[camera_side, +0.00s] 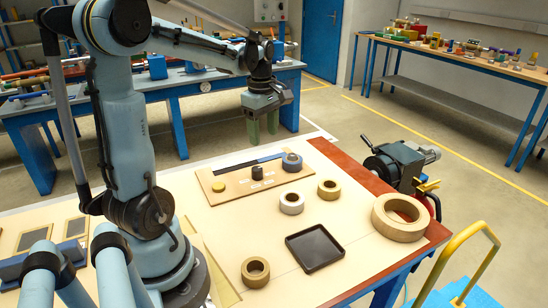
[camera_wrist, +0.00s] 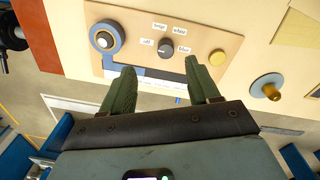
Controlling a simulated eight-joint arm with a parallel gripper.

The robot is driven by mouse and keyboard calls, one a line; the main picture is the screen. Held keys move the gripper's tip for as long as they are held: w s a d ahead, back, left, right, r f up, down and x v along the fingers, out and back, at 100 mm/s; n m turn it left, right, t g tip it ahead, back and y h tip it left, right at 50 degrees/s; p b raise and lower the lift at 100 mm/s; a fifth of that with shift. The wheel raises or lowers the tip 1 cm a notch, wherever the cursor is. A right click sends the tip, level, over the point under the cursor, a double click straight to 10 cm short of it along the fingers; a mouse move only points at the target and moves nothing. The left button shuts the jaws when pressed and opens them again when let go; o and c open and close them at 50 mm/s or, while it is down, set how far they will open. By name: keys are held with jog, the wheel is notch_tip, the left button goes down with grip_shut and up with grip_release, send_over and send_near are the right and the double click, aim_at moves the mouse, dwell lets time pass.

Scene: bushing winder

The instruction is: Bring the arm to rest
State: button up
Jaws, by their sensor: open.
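My gripper (camera_side: 262,128) is raised above the far edge of the work table, pointing down, with its two green fingers apart and nothing between them. In the wrist view the fingers (camera_wrist: 160,68) reach toward the edge of a tan panel (camera_wrist: 240,41). The panel also shows in the side view (camera_side: 226,191). It carries a dark knob (camera_side: 257,172) with small labels around it, a yellow button (camera_side: 218,186) and a blue roll (camera_side: 292,162). The gripper is apart from all of these.
On the table lie a black tray (camera_side: 315,250), small tan rolls (camera_side: 255,271) (camera_side: 329,189), a pale roll (camera_side: 291,203) and a large tan ring (camera_side: 399,217). A vise-like machine (camera_side: 402,165) stands at the right edge. A blue bench (camera_side: 160,95) stands behind.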

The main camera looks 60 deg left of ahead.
jog(key=s+d+m+t, duration=0.1)
jog(key=d+m+t, duration=0.5)
jog(key=d+m, duration=1.5)
jog(key=shift+s+d+m+t, duration=0.3)
jog(key=shift+d+m+t, duration=0.1)
jog(key=shift+m, duration=0.3)
